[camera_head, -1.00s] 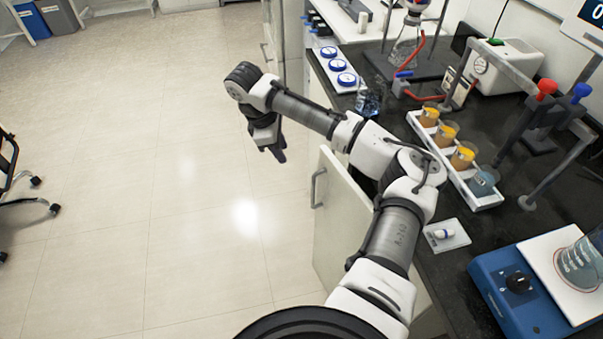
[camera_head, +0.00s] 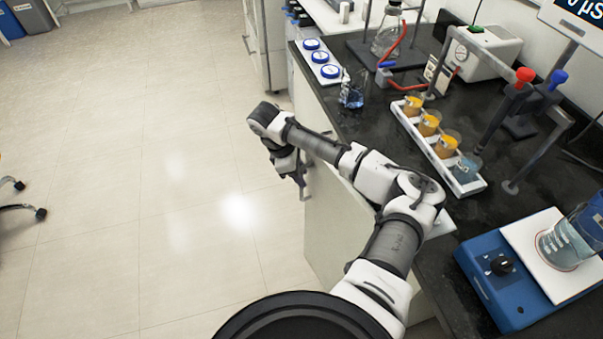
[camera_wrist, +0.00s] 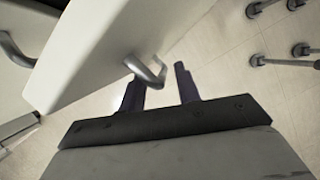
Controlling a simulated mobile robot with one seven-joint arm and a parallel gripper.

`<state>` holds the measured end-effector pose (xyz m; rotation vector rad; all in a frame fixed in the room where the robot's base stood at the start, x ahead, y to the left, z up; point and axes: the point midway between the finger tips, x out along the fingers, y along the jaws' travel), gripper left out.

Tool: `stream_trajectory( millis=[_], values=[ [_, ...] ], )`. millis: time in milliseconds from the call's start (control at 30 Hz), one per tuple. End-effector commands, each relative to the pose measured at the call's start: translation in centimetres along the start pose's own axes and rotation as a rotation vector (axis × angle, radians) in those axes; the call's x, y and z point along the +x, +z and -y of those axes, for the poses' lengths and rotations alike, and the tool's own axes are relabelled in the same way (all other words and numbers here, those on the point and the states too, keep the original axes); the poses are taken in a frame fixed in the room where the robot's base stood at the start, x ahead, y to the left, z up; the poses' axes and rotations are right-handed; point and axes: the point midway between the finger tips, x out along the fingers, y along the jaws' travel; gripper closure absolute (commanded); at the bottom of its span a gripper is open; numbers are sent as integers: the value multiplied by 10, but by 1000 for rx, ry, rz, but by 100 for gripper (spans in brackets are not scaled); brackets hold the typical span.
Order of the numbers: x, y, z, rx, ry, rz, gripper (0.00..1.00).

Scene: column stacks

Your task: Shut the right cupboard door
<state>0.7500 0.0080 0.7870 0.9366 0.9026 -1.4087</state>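The cupboard door (camera_head: 335,235) is a white panel standing open, out from the cabinet under the black counter. In the wrist view the door (camera_wrist: 100,50) fills the upper left. Its grey bar handle (camera_wrist: 148,72) shows close to my gripper's left finger, near the gap between the fingers. My gripper (camera_head: 298,180) is at the door's outer edge, pointing down beside the handle. In the wrist view my gripper (camera_wrist: 158,80) has its two dark fingers apart. I cannot tell whether a finger touches the handle. My arm hides the door's upper part in the head view.
A second handle (camera_wrist: 15,50) shows on a white front at far left in the wrist view. The black counter (camera_head: 400,165) carries a rack of beakers (camera_head: 440,145) and a blue stirrer (camera_head: 500,265). The floor (camera_head: 150,200) left of the door is clear.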

Motion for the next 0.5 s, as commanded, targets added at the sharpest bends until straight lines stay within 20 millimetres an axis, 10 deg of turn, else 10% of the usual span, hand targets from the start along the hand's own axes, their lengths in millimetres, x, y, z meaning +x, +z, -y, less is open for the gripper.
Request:
stream_trajectory(
  millis=[500],
  values=[
    [11,0,0,-1,0,-1,78]
  ],
)
